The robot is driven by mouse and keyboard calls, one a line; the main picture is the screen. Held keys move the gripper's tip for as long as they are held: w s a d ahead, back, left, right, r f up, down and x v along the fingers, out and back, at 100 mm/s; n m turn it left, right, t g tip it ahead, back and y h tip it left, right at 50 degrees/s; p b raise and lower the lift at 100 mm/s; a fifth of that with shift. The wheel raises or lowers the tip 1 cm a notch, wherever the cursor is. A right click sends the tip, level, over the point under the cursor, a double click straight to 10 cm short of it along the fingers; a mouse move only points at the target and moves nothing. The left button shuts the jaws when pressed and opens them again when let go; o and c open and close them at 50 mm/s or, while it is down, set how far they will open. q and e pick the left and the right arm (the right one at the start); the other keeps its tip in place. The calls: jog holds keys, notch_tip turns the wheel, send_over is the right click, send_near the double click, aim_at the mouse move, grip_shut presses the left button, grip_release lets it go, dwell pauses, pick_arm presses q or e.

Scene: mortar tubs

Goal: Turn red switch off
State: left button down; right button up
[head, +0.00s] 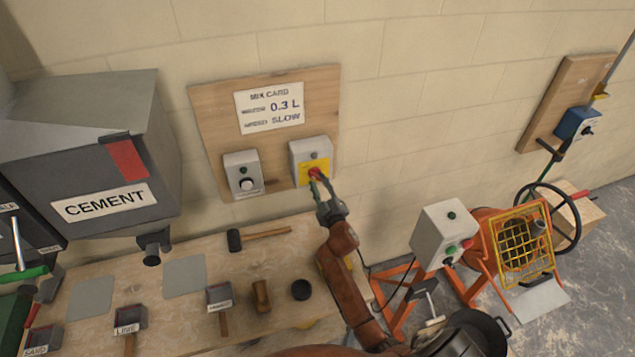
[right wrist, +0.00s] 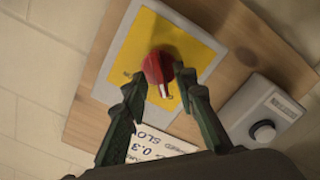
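The red switch (head: 315,172) is a red knob on a yellow plate on a grey box, mounted on a wooden board on the wall. It also shows in the right wrist view (right wrist: 157,66), with a white mark at its lower edge. My right gripper (head: 319,184) is at the knob in the head view. In the right wrist view its green fingers (right wrist: 158,83) are apart, one on each side just below the knob, with nothing between the tips but the knob's lower end. I cannot tell whether they touch it. My left gripper is not in view.
A grey box with a white knob (head: 246,184) sits left of the switch. A mix card (head: 269,107) is above. The bench (head: 200,318) below holds a hammer (head: 262,236) and scoops. A cement hopper (head: 95,160) stands left, a mixer (head: 515,250) right.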

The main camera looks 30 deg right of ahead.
jog(key=v, duration=1.1)
